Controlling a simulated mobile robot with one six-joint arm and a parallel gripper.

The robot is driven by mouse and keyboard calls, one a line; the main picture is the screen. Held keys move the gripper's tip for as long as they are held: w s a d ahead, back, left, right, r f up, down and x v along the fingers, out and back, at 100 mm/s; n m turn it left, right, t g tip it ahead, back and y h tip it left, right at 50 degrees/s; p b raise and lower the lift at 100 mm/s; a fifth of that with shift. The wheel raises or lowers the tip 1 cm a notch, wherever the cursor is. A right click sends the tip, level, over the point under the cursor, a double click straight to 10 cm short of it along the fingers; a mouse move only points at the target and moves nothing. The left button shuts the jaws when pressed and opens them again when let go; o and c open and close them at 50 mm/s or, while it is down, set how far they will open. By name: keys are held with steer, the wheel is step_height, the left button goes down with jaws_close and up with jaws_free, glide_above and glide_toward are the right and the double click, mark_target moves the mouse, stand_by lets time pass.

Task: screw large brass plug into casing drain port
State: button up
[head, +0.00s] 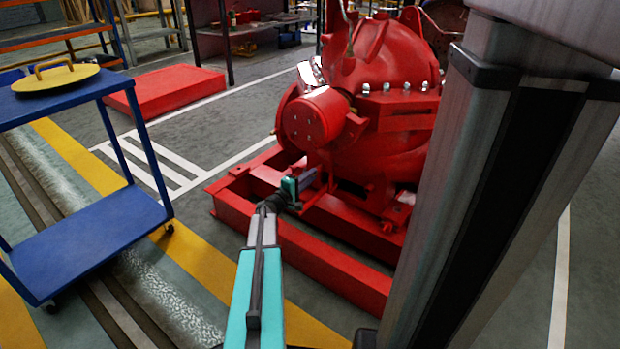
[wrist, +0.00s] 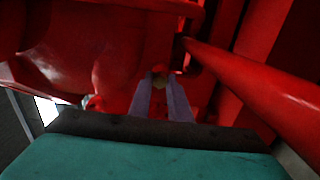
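The red pump casing (head: 385,65) stands on a red base frame (head: 330,262). My gripper (head: 312,177) reaches in low beside the casing, above the frame. In the wrist view my gripper's two grey-purple fingers (wrist: 160,86) close in on a small, dark brass-coloured piece, seemingly the large brass plug (wrist: 160,80), between their tips. The plug is dim and small, and its far end is hidden. The red casing surface lies close beyond the tips. The drain port cannot be made out, and I cannot tell whether the plug touches it.
A red pipe (wrist: 260,90) runs close to the right of my fingers in the wrist view. A blue cart (head: 95,240) with a round yellow lid (head: 56,79) stands at left. A red block (head: 165,88) lies behind it. Open floor lies between cart and frame.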

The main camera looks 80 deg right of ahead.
jaws_close()
stand_by(0.5)
steer(key=m, duration=1.2)
steer(key=shift+s+d+r, duration=0.1)
steer(key=o, duration=0.7)
jaws_free()
steer(key=shift+n, duration=0.3)
